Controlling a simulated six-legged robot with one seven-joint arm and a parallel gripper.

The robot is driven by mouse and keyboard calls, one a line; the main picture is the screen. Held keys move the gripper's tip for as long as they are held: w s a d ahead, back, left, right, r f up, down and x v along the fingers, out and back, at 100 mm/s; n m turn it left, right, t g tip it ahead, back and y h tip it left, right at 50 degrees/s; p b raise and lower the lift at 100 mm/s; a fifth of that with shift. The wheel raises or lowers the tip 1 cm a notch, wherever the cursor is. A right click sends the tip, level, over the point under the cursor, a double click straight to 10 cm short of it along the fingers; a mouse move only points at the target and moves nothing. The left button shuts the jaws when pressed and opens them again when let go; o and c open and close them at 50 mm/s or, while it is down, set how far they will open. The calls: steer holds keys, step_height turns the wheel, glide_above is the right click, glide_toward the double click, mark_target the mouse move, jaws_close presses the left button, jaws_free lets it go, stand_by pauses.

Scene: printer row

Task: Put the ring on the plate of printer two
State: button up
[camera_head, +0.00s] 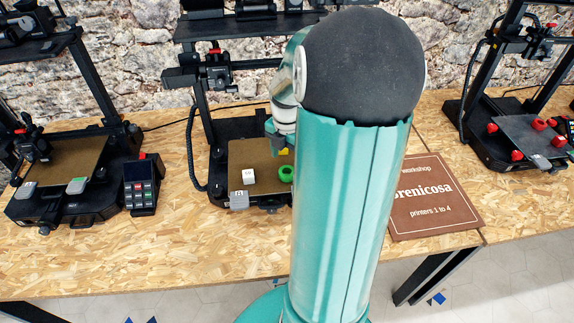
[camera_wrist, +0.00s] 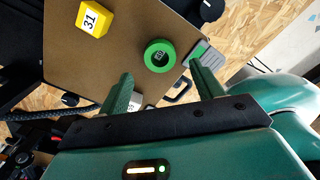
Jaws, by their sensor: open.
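A green ring (camera_head: 286,173) with a dark centre lies on the brown plate (camera_head: 262,153) of the middle printer, near its front right, partly against my arm's outline. In the wrist view the ring (camera_wrist: 149,56) lies on the plate (camera_wrist: 130,38) just beyond my open fingers. My gripper (camera_wrist: 162,70) is open and empty, with one finger to each side of the ring's lower edge. In the head view my arm hides most of the gripper. The printer's number cannot be read.
A white cube (camera_head: 248,177) and a yellow cube (camera_head: 284,151) share that plate; the yellow one (camera_wrist: 93,20) reads 31. A grey clip (camera_head: 239,199) sits at the plate's front edge. Other printers stand left (camera_head: 70,165) and right (camera_head: 520,135). A brown sign (camera_head: 436,205) lies on the table.

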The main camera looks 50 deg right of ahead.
step_height(320, 180, up, 7)
steer(key=w+a+r+m+h, duration=0.1)
steer(key=a+r+m, duration=0.3)
steer(key=a, duration=0.4)
steer(key=s+a+r+m+t, duration=0.1)
steer(key=s+a+m+t, duration=0.1)
steer(key=a+m, duration=0.3)
steer(key=s+a+r+m+t, duration=0.1)
steer(key=s+a+r+m, duration=0.1)
steer(key=a+m, duration=0.3)
steer(key=s+a+r+m+t+y, duration=0.1)
steer(key=a+m, duration=0.4)
steer(key=a, duration=0.6)
steer(key=shift+s+a+r+t, duration=0.3)
steer(key=shift+s+r+t, duration=0.4)
steer(key=shift+s, duration=0.55)
steer(key=shift+f, duration=0.15)
